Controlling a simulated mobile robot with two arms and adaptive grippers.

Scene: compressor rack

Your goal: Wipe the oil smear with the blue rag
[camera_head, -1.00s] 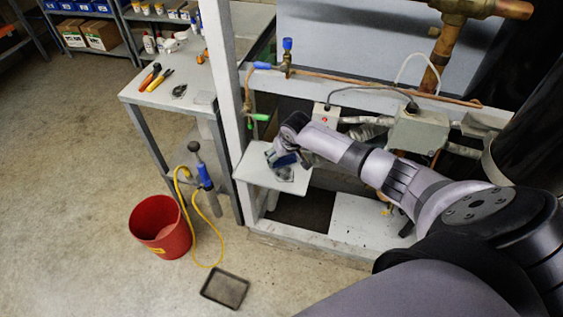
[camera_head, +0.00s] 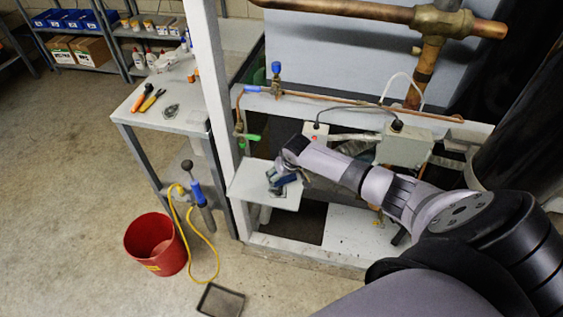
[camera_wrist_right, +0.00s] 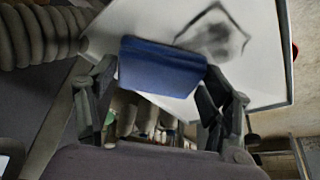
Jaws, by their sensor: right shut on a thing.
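The blue rag (camera_wrist_right: 162,66) is a folded dark blue block held between the fingers of my right gripper (camera_wrist_right: 160,90). In the head view the rag (camera_head: 286,181) shows small under my right gripper (camera_head: 280,175), over a white shelf plate (camera_head: 245,180). The oil smear (camera_wrist_right: 214,38) is a grey-dark patch with a dark angular outline on the white plate, just beyond the rag in the wrist view. I cannot tell whether the rag touches the plate. In the head view the smear is mostly hidden by the gripper. My left gripper is out of view.
A white upright post (camera_head: 213,95) stands left of the plate. Copper pipe (camera_head: 340,102) and a grey box (camera_head: 404,147) lie behind and right of my arm. A workbench (camera_head: 185,122) with tools, a red bucket (camera_head: 155,245) and a black tray (camera_head: 221,300) are left.

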